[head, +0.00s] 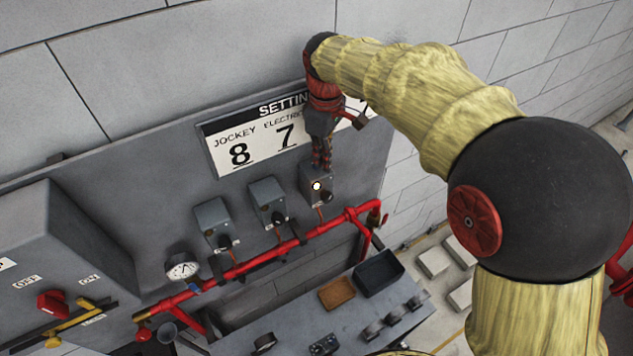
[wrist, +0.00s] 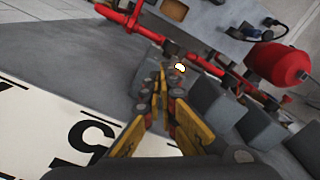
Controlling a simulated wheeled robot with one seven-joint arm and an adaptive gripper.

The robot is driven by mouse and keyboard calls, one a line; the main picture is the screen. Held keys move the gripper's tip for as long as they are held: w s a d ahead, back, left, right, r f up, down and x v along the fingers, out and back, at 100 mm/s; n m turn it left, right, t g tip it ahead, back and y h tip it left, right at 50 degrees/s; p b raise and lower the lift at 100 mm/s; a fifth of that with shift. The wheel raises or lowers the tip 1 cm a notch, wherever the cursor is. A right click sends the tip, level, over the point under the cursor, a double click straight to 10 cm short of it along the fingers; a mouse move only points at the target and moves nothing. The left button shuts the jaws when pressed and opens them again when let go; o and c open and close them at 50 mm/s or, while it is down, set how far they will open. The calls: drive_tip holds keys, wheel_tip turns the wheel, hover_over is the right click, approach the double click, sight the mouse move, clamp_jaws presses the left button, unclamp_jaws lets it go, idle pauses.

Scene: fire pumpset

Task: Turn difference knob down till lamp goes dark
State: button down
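Three grey switch boxes stand in a row on the panel in the head view. The rightmost box (head: 314,178) has a lit white lamp (head: 316,186) and a dark knob (head: 327,197) at its lower right. The lit lamp also shows in the wrist view (wrist: 180,67), just beyond the fingertips. My gripper (head: 322,166) points down at the top of this box, above the lamp. In the wrist view my gripper's fingers (wrist: 164,84) converge close together with nothing visible between them. Whether they touch the box is unclear, and the knob cannot be made out there.
A settings sign (head: 240,150) is behind my gripper. A red pipe (head: 290,243) runs below the boxes, with a gauge (head: 182,268) at its left. A grey cabinet (head: 60,255) stands at left. A brown tray (head: 337,293) and a black tray (head: 378,273) sit below.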

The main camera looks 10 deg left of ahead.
drive_tip(key=shift+a+f, duration=0.25)
drive_tip(key=shift+f, duration=0.3)
idle(0.4)
drive_tip(key=shift+w+r+p, duration=0.15)
drive_tip(key=shift+w+p, duration=0.05)
drive_tip(key=shift+p, duration=0.65)
drive_tip(key=shift+w+d, duration=0.1)
drive_tip(key=shift+w, duration=0.05)
drive_tip(key=shift+d+f, duration=0.2)
drive_tip(key=shift+f, duration=0.05)
idle(0.4)
wheel_tip(320, 180, up, 7)
drive_tip(key=p, duration=0.4)
drive_tip(key=shift+w+f, duration=0.15)
drive_tip(key=shift+w, duration=0.1)
drive_tip(key=shift+s+b, duration=0.2)
drive_tip(key=shift+b, duration=1.35)
